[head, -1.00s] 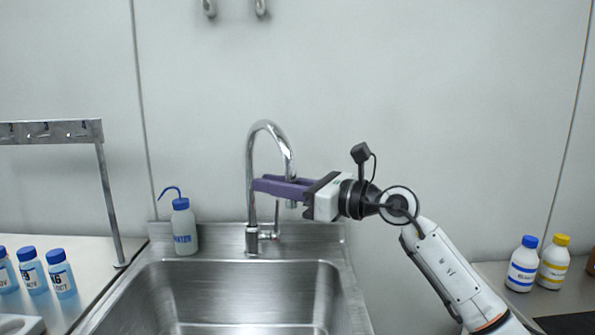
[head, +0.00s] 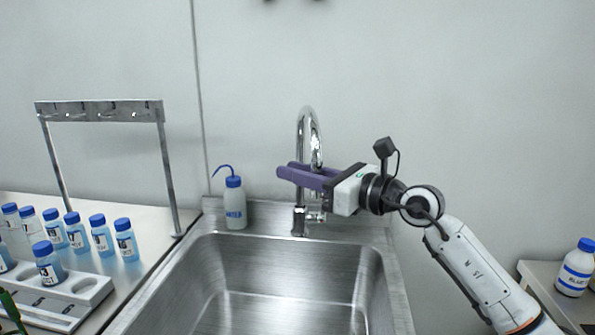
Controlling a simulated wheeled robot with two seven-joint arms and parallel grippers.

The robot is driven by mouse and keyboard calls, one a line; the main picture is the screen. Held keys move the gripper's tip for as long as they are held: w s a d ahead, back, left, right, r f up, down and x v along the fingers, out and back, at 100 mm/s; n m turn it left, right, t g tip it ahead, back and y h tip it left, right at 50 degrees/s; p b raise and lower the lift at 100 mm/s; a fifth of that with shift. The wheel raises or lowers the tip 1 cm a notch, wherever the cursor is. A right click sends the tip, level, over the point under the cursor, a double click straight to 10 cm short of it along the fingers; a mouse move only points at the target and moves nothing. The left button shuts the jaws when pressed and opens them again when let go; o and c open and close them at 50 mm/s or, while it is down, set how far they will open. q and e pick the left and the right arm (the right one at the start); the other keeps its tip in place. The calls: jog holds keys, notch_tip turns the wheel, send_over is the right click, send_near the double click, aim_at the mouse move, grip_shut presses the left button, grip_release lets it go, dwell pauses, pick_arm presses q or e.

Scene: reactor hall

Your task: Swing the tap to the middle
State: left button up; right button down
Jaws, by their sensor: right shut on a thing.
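The chrome gooseneck tap (head: 303,130) stands at the back edge of the steel sink (head: 225,245). Its arch comes forward toward me, with the downturned spout slightly right of the upright pipe. My right gripper (head: 284,172) reaches in from the right with its purple fingers pointing left. It is shut on the spout's lower part, and the fingers hide the spout's end and part of the pipe. My left gripper is not in view.
A wash bottle (head: 235,205) with a blue cap stands left of the tap. Blue-capped vials (head: 102,238), a rack (head: 75,300) and a metal hook stand (head: 100,110) are on the left counter. A white bottle (head: 575,270) stands far right. The basin is empty.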

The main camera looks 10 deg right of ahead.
jog(key=shift+w+d+r+t, duration=0.3)
jog(key=shift+d+r, duration=0.15)
jog(key=shift+d, duration=0.05)
jog(key=c, duration=2)
grip_release()
jog(key=o, duration=0.3)
jog(key=shift+w+f+h, duration=0.15)
jog(key=shift+w+h, duration=0.05)
jog(key=shift+h, duration=0.1)
jog(key=shift+o, duration=0.3)
jog(key=shift+w+f, duration=0.1)
jog(key=shift+f, duration=0.1)
jog(key=b+v, duration=0.2)
jog(key=v, duration=0.8)
jog(key=shift+s, duration=0.25)
jog(key=shift+r, duration=0.1)
jog(key=shift+c, duration=0.4)
